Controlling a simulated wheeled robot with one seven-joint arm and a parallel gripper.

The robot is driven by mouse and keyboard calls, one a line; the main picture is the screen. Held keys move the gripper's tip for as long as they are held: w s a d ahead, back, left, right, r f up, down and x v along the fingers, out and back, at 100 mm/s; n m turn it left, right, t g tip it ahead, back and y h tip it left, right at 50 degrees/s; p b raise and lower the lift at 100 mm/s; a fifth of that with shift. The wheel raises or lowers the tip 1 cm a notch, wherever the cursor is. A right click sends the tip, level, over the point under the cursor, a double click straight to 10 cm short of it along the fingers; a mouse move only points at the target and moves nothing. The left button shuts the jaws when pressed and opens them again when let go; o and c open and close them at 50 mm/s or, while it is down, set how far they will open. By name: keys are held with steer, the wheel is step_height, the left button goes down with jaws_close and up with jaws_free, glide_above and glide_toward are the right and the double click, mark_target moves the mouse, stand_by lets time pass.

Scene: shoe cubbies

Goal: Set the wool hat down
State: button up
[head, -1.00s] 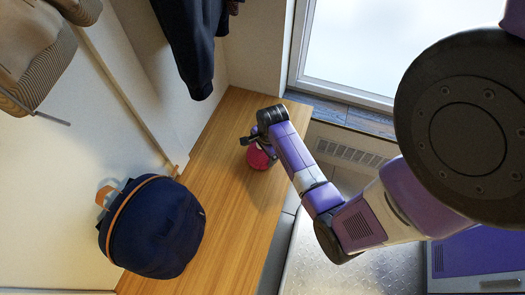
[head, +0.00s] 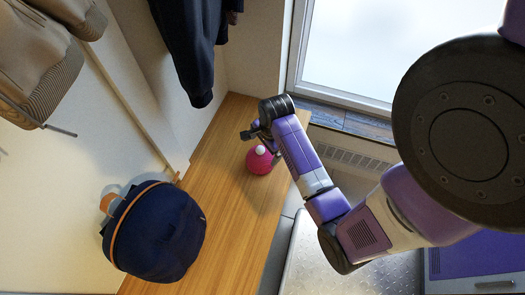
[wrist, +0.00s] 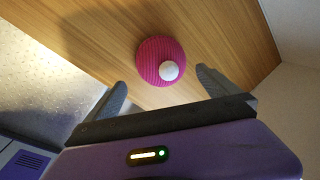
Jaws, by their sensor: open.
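The wool hat (head: 260,163) is pink and ribbed, with a white pompom on top. It rests upright on the wooden bench top, near the bench's far end. The hat also shows in the wrist view (wrist: 153,66), just beyond the fingertips. My gripper (head: 257,136) is open and stands just behind and above the hat in the head view. In the wrist view, the two grey fingers of my gripper (wrist: 160,78) are spread apart with nothing between them, and the hat is clear of both.
The wooden bench (head: 222,190) has free room around the hat. A large navy bag (head: 157,232) with an orange strap sits at its near end. A dark garment (head: 190,45) hangs above the bench. A window (head: 355,45) is at the back right.

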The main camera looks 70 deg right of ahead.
steer(key=s+a+r+n+t+h, duration=0.1)
steer(key=a+r+n+t, duration=0.2)
steer(key=a+n, duration=0.5)
steer(key=s+a+r+n+t+h, duration=0.1)
steer(key=a+r+n+t, duration=0.3)
steer(key=a, duration=0.6)
steer(key=s+a+r+n+t+y, duration=0.1)
steer(key=s+a+r+n+t, duration=0.1)
steer(key=r, duration=0.4)
steer(key=s+a+r+n+t+y, duration=0.1)
steer(key=s+a+r+n+t, duration=0.1)
steer(key=a+r+n, duration=0.3)
steer(key=s+a+r+n+t+y, duration=0.1)
steer(key=s+a+r+n+t, duration=0.1)
steer(key=r+n, duration=0.4)
step_height(320, 180, up, 3)
steer(key=shift+s+a+f, duration=0.2)
steer(key=shift+s+a, duration=0.25)
steer(key=shift+a, duration=0.2)
step_height(320, 180, up, 3)
steer(key=p, duration=0.4)
steer(key=shift+r, duration=0.15)
